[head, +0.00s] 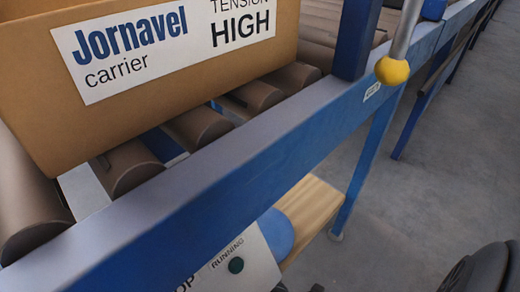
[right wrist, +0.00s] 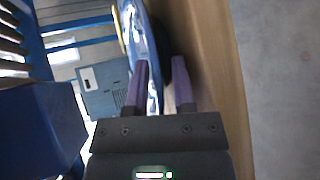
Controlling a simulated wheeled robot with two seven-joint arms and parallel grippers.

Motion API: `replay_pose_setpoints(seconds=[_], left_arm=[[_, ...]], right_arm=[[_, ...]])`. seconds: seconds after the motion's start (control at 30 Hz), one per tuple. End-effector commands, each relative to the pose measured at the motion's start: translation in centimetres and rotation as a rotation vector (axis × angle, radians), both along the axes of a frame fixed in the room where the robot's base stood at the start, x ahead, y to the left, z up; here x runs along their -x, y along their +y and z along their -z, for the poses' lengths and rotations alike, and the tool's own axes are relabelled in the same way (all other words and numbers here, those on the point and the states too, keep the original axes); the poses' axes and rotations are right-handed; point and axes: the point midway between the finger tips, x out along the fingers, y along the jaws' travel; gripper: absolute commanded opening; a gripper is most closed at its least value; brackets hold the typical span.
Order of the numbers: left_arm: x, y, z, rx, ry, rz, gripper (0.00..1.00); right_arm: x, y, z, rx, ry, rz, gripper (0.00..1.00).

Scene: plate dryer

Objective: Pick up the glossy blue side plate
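The glossy blue side plate (right wrist: 152,40) shows nearly edge-on in the right wrist view, standing close beside a wooden board (right wrist: 212,70). In the head view a blue disc (head: 279,234), likely the same plate, shows partly behind the white control panel. My right gripper (right wrist: 160,72) has two purple fingers held apart. The left finger overlaps the plate in the picture, and part of the plate shows between the fingers. I cannot tell whether either finger touches it. My left gripper is in no view.
A cardboard box (head: 170,75) sits on the conveyor rollers (head: 200,125), behind a blue rail (head: 225,165). A post with a yellow ball (head: 392,71) stands at the right. A yellowish rim (right wrist: 118,28) shows left of the plate.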

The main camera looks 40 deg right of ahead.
Motion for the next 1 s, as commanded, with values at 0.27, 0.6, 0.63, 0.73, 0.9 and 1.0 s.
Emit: replay_pose_setpoints(seconds=[0.27, 0.6, 0.63, 0.73, 0.9, 1.0], left_arm=[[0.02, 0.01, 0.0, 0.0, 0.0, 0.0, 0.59], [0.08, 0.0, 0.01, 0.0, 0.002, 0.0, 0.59], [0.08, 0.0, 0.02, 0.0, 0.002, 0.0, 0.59], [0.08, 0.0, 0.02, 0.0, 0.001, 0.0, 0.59], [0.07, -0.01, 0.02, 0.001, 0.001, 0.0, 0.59], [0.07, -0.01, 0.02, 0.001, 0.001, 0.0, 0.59]], right_arm=[[-0.02, -0.02, -0.03, 0.0, 0.0, 0.0, 0.0], [-0.01, -0.02, -0.01, -0.001, 0.001, 0.0, 0.0], [-0.01, -0.02, -0.01, -0.001, 0.001, 0.0, 0.0], [-0.01, -0.02, -0.01, -0.001, 0.001, 0.0, 0.0], [-0.01, -0.02, -0.01, -0.001, 0.001, 0.0, 0.0], [-0.01, -0.02, -0.01, -0.001, 0.001, 0.0, 0.0]])
